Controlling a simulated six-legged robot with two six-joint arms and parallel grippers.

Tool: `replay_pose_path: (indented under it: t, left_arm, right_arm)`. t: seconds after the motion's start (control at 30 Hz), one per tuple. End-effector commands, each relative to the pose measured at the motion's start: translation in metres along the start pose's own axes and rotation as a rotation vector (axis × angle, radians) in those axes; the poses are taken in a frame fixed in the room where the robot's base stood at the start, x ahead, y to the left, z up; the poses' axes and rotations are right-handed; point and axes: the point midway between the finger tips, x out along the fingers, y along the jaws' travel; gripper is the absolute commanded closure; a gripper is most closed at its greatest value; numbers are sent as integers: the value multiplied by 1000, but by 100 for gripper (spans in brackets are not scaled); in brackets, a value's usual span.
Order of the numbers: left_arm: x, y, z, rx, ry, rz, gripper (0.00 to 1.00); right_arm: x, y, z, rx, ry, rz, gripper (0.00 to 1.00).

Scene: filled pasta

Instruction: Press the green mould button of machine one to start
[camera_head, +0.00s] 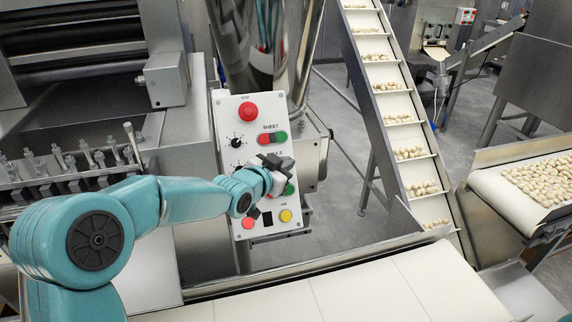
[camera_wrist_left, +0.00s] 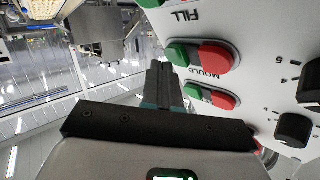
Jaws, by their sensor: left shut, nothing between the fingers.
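The white control panel (camera_head: 225,120) of the machine carries several buttons and knobs. My left gripper (camera_head: 280,163) is in front of its middle, shut and empty, and hides the mould buttons in the head view. In the left wrist view the panel appears upside down. The green mould button (camera_wrist_left: 177,54) is beside a red button (camera_wrist_left: 215,55), between the MOULD and FILL labels. The shut fingertips (camera_wrist_left: 158,66) appear just left of the green button. I see no clear contact and cannot judge the depth gap. My right gripper is not in view.
A red stop button (camera_head: 248,111) tops the panel. The sheet buttons (camera_head: 272,138) are just above my gripper, and a green button (camera_head: 289,188) is just below it. A pale conveyor (camera_head: 330,290) runs in front. An inclined conveyor (camera_head: 395,105) carries pasta at right.

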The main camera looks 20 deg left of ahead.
Motion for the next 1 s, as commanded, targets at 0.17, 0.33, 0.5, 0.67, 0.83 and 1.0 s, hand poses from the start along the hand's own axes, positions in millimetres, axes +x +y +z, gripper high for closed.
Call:
replay_pose_path:
  t: [0.17,0.33,0.5,0.67,0.83,1.0]
  left_arm:
    - [0,-1,0,0,0,0,100]
    - [0,-1,0,0,1,-1,100]
    - [2,-2,1,0,1,-1,100]
    - [3,-3,2,1,1,-1,100]
    - [4,-4,3,0,1,-1,100]
    - [6,-5,4,0,1,-1,100]
  right_arm:
    - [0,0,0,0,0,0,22]
    - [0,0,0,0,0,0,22]
    - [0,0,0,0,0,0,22]
    - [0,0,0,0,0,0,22]
    - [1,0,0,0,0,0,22]
    - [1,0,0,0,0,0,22]
